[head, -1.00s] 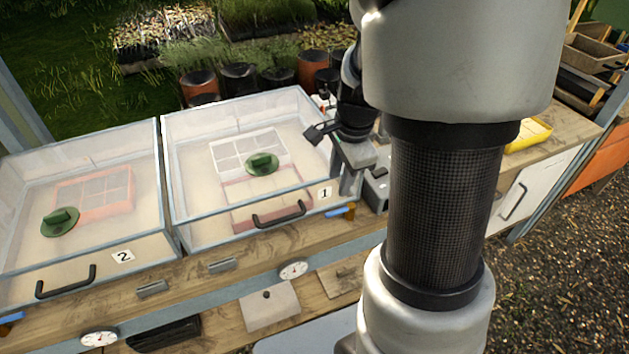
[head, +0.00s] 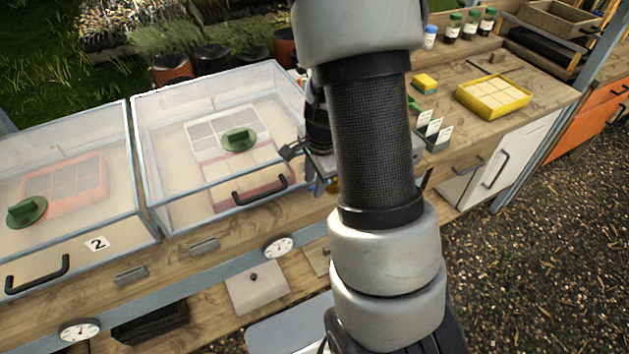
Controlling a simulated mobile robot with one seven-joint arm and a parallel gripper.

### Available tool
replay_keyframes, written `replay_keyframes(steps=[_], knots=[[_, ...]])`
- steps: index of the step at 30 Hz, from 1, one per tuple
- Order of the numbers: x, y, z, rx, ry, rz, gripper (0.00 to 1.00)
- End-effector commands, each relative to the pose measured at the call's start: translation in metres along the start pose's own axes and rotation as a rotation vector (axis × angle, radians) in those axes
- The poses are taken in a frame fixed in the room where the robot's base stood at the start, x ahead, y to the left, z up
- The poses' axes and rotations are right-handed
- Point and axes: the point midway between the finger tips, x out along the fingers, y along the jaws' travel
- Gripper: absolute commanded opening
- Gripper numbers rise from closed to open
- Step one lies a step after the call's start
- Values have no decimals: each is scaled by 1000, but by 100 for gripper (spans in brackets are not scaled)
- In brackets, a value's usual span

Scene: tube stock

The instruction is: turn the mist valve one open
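How the handle is turned cannot be made out. My gripper (head: 322,172) points down at that corner, very close to the blue bit. My own arm covers most of it, so contact and finger opening cannot be told.
A second clear case (head: 95,243), labelled 2, stands at the left. Dials (head: 278,247) sit on the bench's front rail. To the right are a yellow tray (head: 495,97), label cards (head: 432,128) and small bottles (head: 470,25).

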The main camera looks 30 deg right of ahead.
Motion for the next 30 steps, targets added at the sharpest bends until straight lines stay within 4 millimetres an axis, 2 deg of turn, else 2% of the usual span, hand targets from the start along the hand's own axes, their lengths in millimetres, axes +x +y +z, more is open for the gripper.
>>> replay_keyframes(steps=[2,3,8,20,30], knots=[[0,0,0,0,0,0,30],[0,0,0,0,0,0,26],[0,0,0,0,0,0,0],[0,1,0,-17,-3,0,0],[2,8,-2,-187,-37,-3,0]])
